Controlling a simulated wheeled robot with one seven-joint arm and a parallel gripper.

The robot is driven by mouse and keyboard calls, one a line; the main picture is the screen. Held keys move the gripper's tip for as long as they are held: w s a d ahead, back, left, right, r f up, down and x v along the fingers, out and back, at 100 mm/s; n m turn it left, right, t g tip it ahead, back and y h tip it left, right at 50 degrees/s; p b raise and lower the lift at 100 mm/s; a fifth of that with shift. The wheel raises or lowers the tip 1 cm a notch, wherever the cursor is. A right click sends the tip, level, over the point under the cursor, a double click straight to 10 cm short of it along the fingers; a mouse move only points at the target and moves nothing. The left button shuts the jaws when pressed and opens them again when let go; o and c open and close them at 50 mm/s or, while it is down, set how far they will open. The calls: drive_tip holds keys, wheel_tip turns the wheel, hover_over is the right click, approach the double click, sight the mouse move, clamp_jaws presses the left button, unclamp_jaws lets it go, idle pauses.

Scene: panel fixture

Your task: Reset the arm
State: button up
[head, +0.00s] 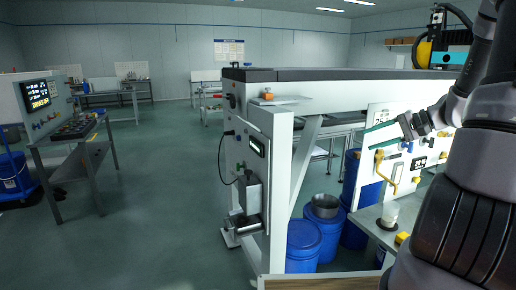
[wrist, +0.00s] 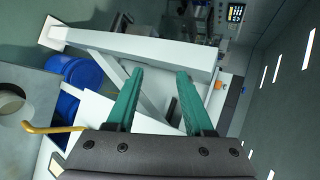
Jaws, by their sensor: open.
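My arm reaches in from the right side of the head view. My gripper (head: 380,131) points left there, in front of a white panel (head: 398,170). In the wrist view my gripper (wrist: 160,95) shows two green fingers set well apart, with nothing between them. Behind the fingers is the white frame of a large bench (wrist: 140,48). The fingers look clear of the frame, though the exact distance cannot be told. The wrist picture is turned on its side.
A yellow hooked handle (head: 386,175) sticks out from the panel below my gripper. A grey table (head: 368,217) holds a light cup. Blue barrels (head: 303,243) stand under the large bench (head: 275,175). Open floor (head: 150,220) lies to the left, before a console (head: 70,140).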

drive_tip(key=s+a+r+n+h, duration=0.1)
drive_tip(key=s+a+r+h, duration=0.3)
drive_tip(key=s+a+r, duration=0.2)
drive_tip(key=s+a+r+n+t+h, duration=0.1)
drive_tip(key=s+a+r+h, duration=0.3)
drive_tip(key=s+r, duration=0.5)
drive_tip(key=s+a, duration=0.1)
drive_tip(key=s, duration=0.4)
drive_tip(key=shift+s+a+r+n, duration=0.15)
drive_tip(key=shift+a+r+n, duration=0.15)
drive_tip(key=shift+a+r, duration=0.1)
idle(0.4)
